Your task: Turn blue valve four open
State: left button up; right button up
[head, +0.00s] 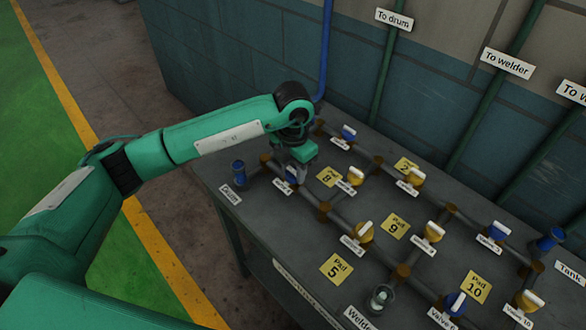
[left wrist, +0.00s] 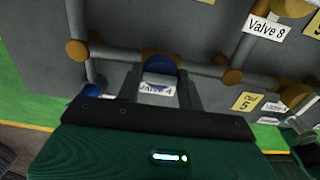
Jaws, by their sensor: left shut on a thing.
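Blue valve four (head: 291,181) sits on the pipe run at the left part of the grey bench, partly hidden under my left gripper (head: 293,165). In the left wrist view, its blue body (left wrist: 161,63) and white handle (left wrist: 158,79) show between the two fingers of my left gripper (left wrist: 160,88). The fingers are shut on the handle from both sides. The label reading Valve 4 (left wrist: 155,89) is partly covered. The handle's exact angle is hard to tell. My right gripper is in neither view.
The bench (head: 262,215) carries several yellow-bodied and blue-bodied valves with white handles on brown-jointed pipes. A blue upright fitting (head: 238,172) stands just left of valve four. A glass-like vessel (head: 380,298) stands at the front. A blue wall (head: 240,70) with pipes bounds the back.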

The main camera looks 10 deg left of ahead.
pick_arm(q)
jog(key=shift+r, duration=0.1)
jog(key=o, duration=1)
jog(key=shift+r, duration=0.4)
notch_tip(320, 180, up, 9)
jog(key=b, duration=0.2)
notch_tip(320, 180, up, 4)
send_over(293, 169)
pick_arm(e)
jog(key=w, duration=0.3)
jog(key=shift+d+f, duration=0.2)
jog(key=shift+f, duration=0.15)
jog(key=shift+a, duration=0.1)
